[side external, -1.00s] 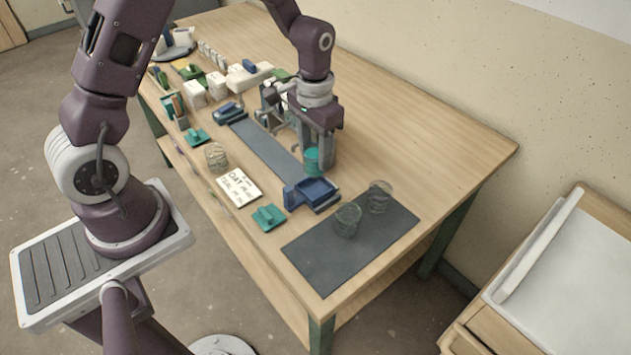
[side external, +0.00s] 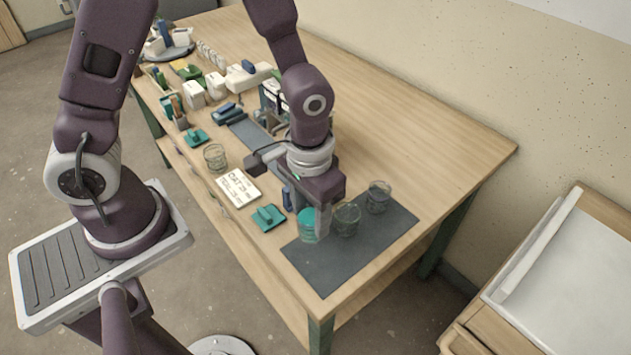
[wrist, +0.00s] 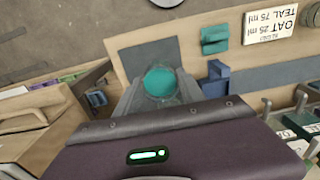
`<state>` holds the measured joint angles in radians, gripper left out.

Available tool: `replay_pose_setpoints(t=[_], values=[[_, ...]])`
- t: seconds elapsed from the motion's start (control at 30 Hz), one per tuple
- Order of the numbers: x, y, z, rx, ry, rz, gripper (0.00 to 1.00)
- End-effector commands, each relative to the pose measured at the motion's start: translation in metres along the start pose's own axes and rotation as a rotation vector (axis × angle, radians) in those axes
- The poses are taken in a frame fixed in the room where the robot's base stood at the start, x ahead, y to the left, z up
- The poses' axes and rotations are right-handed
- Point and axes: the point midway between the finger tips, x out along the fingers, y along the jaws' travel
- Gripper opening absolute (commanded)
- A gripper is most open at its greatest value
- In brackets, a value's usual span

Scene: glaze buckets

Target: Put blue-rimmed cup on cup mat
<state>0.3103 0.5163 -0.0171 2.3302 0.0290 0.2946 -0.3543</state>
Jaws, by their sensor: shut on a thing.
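My gripper (side external: 309,216) is shut on a cup with teal contents (side external: 307,227) at the left part of the dark grey cup mat (side external: 330,272). I cannot tell whether the cup touches the mat, or see a blue rim on it. In the wrist view the teal cup (wrist: 160,82) sits between my fingers, with the mat (wrist: 146,54) beyond it. Two clear cups, a nearer one (side external: 347,220) and a farther one (side external: 378,198), stand on the mat to the right of the held cup.
Another clear cup (side external: 214,158) stands near the table's front edge by a white lettered card (side external: 238,187). A teal block-like item (side external: 268,217) lies left of the mat. A blue tray is mostly hidden behind my gripper. The mat's front part is bare.

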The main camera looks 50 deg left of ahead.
Motion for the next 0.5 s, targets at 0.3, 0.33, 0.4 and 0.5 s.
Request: replay_pose_setpoints(t=[0.3, 0.33, 0.4, 0.5], values=[[0.031, 0.000, 0.002, 0.001, -0.003, -0.002, 0.23], [0.034, 0.000, 0.002, 0.001, -0.004, -0.002, 0.23], [0.043, 0.000, 0.002, 0.001, -0.004, -0.002, 0.23], [0.053, 0.000, 0.002, 0.001, -0.004, -0.002, 0.23]])
